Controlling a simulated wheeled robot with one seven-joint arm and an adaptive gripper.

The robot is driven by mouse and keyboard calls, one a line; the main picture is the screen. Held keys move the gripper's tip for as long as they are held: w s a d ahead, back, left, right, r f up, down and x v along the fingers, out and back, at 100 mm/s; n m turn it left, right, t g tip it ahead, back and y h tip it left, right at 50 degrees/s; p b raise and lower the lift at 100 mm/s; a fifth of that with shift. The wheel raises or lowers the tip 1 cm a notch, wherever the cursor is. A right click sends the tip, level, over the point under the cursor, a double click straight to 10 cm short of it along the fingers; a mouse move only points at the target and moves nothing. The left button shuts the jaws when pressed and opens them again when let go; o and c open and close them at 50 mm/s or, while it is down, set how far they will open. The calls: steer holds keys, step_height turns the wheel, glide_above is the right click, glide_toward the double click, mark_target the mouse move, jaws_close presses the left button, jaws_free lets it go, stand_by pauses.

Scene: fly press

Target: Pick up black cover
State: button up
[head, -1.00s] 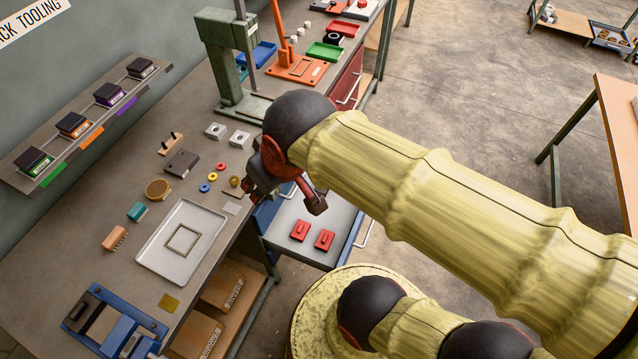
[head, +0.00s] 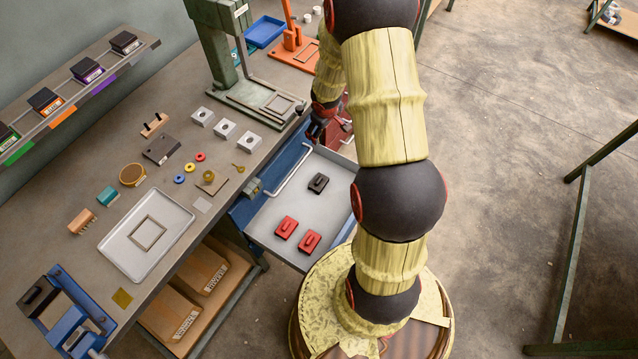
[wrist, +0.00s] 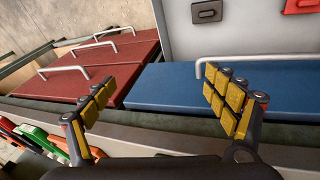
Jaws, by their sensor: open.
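A small black cover (head: 318,183) lies in the open grey drawer, behind two red covers (head: 298,233) of like shape. It also shows at the top edge of the wrist view (wrist: 207,10). My gripper (wrist: 160,100) is open, with nothing between its yellow-padded fingers. In the head view my gripper (head: 317,130) is partly hidden by my arm, near the bench edge and the far end of the drawer, apart from the black cover.
The open drawer (head: 262,222) has a blue front with a bar handle (head: 290,172). Red drawers (wrist: 75,75) stand beside it. The bench holds a tray (head: 115,245), a dark block (head: 161,149), a green press (head: 222,60) and small parts. Open floor lies right.

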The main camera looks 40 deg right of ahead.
steer(key=n+y, duration=0.1)
steer(key=y, duration=0.1)
glide_above(319, 180)
steer(key=d, duration=0.4)
step_height(319, 180, down, 16)
steer(key=r, duration=0.1)
steer(key=a+f+y, duration=0.1)
steer(key=f, duration=0.3)
steer(key=s+a+f+b, duration=0.1)
steer(key=f, duration=0.3)
steer(key=s+a+f+t+y, duration=0.1)
steer(key=f, duration=0.3)
steer(key=shift+a+n+y, duration=0.3)
steer(key=shift+n, duration=0.1)
steer(key=shift+b+x, duration=1.4)
steer(key=shift+x, duration=1.35)
steer(key=shift+d, duration=0.15)
steer(key=shift+r, duration=0.1)
steer(key=shift+c, duration=0.7)
steer(key=c, duration=1.1)
